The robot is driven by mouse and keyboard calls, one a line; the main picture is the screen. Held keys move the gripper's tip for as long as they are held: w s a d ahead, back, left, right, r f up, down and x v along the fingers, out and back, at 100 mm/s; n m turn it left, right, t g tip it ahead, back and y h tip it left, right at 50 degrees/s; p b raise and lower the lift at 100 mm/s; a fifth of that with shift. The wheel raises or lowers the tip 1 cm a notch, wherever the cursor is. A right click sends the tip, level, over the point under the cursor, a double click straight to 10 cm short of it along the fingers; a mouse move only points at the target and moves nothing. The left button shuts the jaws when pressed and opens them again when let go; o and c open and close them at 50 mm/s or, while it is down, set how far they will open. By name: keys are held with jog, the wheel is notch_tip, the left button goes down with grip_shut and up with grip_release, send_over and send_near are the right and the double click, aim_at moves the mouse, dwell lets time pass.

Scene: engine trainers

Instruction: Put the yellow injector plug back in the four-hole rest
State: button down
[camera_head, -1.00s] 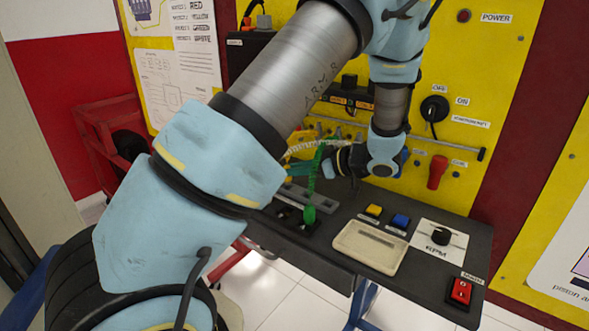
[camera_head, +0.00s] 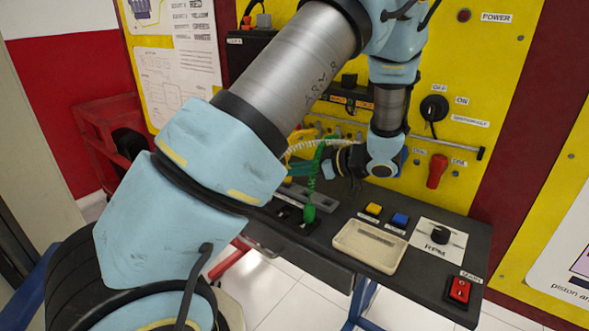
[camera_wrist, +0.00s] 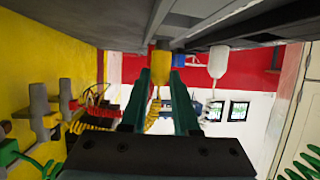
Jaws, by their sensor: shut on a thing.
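In the wrist view, my gripper (camera_wrist: 161,88) has its two teal fingers closed around the yellow injector plug (camera_wrist: 161,62). The plug's end is close to the grey block (camera_wrist: 190,36) at the top of that view; I cannot tell whether it is seated in a hole. A white plug (camera_wrist: 218,62) stands at the same block, to the right of the yellow one. In the head view, my gripper (camera_head: 298,169) is low over the back left of the desk, behind a green plug (camera_head: 309,212) with a green coiled cord. The yellow plug is not clear there.
The black desk (camera_head: 420,270) holds a beige tray (camera_head: 340,243), yellow (camera_head: 373,208) and blue (camera_head: 400,219) buttons, an RPM knob (camera_head: 440,235) and a red switch (camera_head: 458,290). The yellow panel (camera_head: 480,70) rises close behind my gripper. Coiled cords hang near the fingers.

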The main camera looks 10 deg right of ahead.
jog(key=shift+f, duration=0.7)
jog(key=c, duration=0.9)
grip_release()
jog(key=shift+r+p+v, duration=0.25)
jog(key=shift+p+v, duration=0.4)
jog(key=shift+v, duration=0.4)
jog(key=shift+r+p+v, duration=0.25)
jog(key=shift+p+v, duration=0.35)
jog(key=shift+v, duration=0.45)
jog(key=shift+d+r, duration=0.1)
jog(key=shift+r, duration=0.1)
notch_tip(320, 180, up, 4)
jog(key=p, duration=0.4)
jog(key=shift+s, duration=0.1)
